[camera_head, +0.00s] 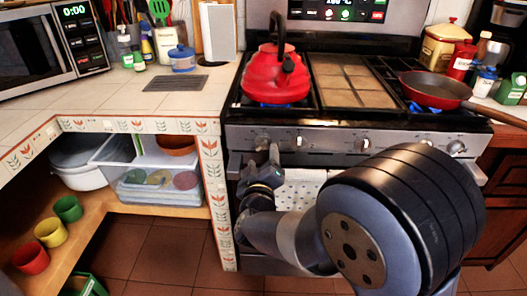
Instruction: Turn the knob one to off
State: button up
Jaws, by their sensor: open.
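The stove's front panel (330,137) carries a row of silver knobs. The leftmost knob (263,142) is just above my gripper (265,162), and a second knob (299,142) is to its right. Other knobs (362,145) sit further right. No number shows on any knob, and their exact angles are too small to read. My gripper is open and points up toward the leftmost knob; whether it touches the knob I cannot tell. Blue flame shows under the red kettle (277,77) on the left burner and under the red pan (436,88) on the right.
The oven handle and a hanging towel (300,190) are below the panel, partly behind my arm. A tiled counter corner (210,150) stands close left of my gripper. Cups (50,232) and containers (155,175) fill the lower left shelf.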

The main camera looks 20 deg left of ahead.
aim_at(263, 147)
jog(key=shift+x, duration=2.35)
jog(key=c, duration=0.9)
jog(key=shift+c, duration=0.2)
